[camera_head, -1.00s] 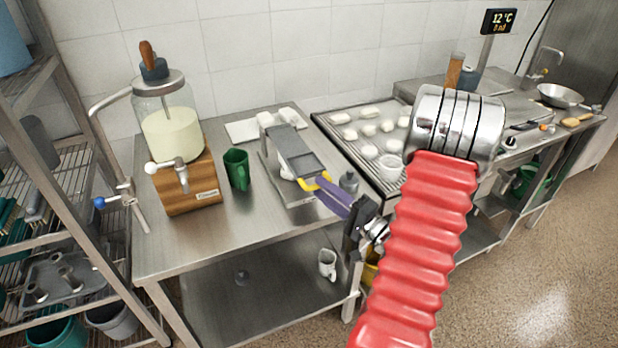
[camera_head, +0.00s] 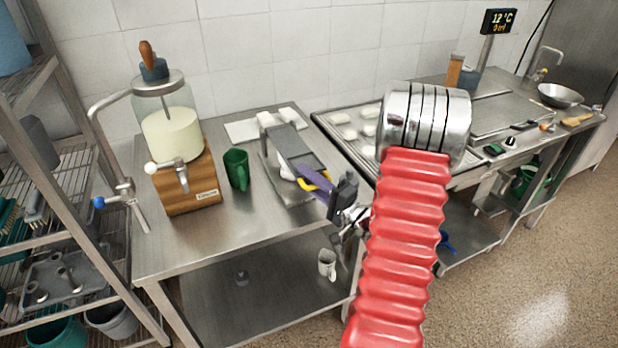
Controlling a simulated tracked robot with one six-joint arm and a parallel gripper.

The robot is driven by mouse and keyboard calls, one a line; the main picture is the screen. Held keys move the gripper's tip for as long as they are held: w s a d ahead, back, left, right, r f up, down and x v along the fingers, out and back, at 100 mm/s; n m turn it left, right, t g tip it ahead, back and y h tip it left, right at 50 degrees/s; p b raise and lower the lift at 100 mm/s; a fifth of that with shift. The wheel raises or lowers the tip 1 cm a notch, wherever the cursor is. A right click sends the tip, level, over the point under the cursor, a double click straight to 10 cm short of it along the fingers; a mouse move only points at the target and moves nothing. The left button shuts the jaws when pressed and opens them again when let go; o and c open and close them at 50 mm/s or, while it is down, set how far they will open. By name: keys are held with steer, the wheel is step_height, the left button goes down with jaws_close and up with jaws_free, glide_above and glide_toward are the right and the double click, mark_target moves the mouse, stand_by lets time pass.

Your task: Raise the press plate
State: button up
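The press (camera_head: 268,153) stands on the steel table, right of the green mug. Its long grey press plate (camera_head: 296,146) slopes down from the hinge at the back toward the front. A yellow handle (camera_head: 322,184) is at the plate's front end. My gripper (camera_head: 308,173), with purple fingers, is at this handle and overlaps it in the picture. I cannot tell whether the fingers are around the handle or only beside it, or how far apart they are. Something white shows under the plate, partly hidden by the handle and fingers.
A glass jar dispenser (camera_head: 168,130) on a wooden base and a green mug (camera_head: 237,168) stand left of the press. A white board (camera_head: 243,130) with pale blocks lies behind it. A tray (camera_head: 327,119) with white pieces is to the right, partly hidden by my arm. The table front is clear.

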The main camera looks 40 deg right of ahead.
jaws_close()
steer(key=shift+r, duration=0.1)
steer(key=shift+d+r, duration=0.1)
steer(key=shift+r, duration=0.1)
